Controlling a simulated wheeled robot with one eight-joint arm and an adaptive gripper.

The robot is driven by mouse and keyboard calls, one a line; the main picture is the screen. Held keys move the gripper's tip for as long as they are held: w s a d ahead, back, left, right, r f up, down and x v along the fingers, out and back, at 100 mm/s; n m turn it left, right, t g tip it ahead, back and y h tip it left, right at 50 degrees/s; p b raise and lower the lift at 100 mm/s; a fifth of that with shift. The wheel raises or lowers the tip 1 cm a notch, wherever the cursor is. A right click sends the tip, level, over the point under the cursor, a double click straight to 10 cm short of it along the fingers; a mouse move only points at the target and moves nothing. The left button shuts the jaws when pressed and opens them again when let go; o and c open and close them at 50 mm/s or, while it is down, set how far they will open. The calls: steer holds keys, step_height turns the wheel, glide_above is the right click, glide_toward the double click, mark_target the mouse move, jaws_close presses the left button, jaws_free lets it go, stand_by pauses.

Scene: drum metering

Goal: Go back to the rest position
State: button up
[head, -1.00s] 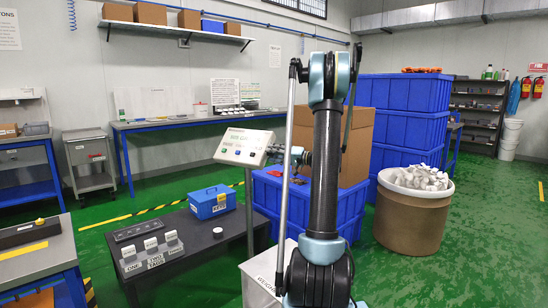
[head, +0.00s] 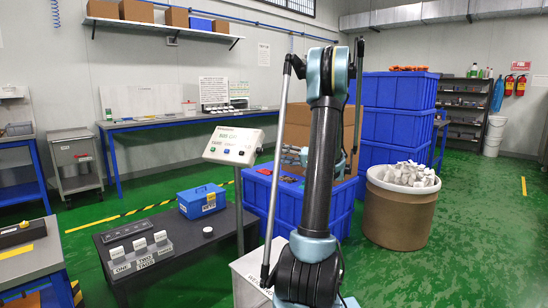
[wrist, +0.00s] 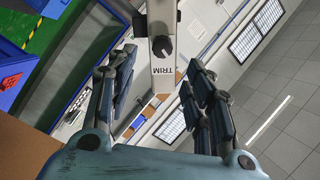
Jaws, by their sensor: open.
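My gripper (wrist: 158,64) is open in the wrist view, its dark fingers spread wide with nothing held between them. A pale panel marked TRIM with a black knob (wrist: 162,47) shows beyond the gap between the fingers; I cannot tell whether they touch it. In the head view my arm stands upright in the middle, and its end is mostly hidden behind the arm's own links. The weighing display (head: 233,145) on its post stands just left of the arm.
A blue crate (head: 335,205) stands behind my arm. A dark low table (head: 170,268) at left carries a blue toolbox (head: 203,201) and label blocks. Green floor is open at right.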

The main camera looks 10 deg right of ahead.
steer(key=shift+s+d, duration=0.45)
steer(key=shift+d, duration=0.15)
steer(key=shift+a, duration=0.1)
steer(key=s+a+f+g+h, duration=0.3)
steer(key=s+a, duration=0.5)
steer(key=s, duration=0.2)
steer(key=s+a+f+g+h, duration=0.2)
steer(key=s+a+g+h, duration=0.1)
steer(key=s+a, duration=0.55)
steer(key=s+d+f+h, duration=0.2)
steer(key=s+f+h, duration=0.1)
steer(key=s, duration=0.5)
steer(key=s+d+f+n+g+h, duration=0.1)
steer(key=s+d+f+h, duration=0.1)
steer(key=s+f, duration=0.3)
steer(key=s+d+f+g+h, duration=0.1)
steer(key=s+d+f+h, duration=0.2)
steer(key=s, duration=0.9)
steer(key=shift+s+d+f+h, duration=0.2)
steer(key=shift+f+h, duration=0.1)
steer(key=shift+f, duration=0.55)
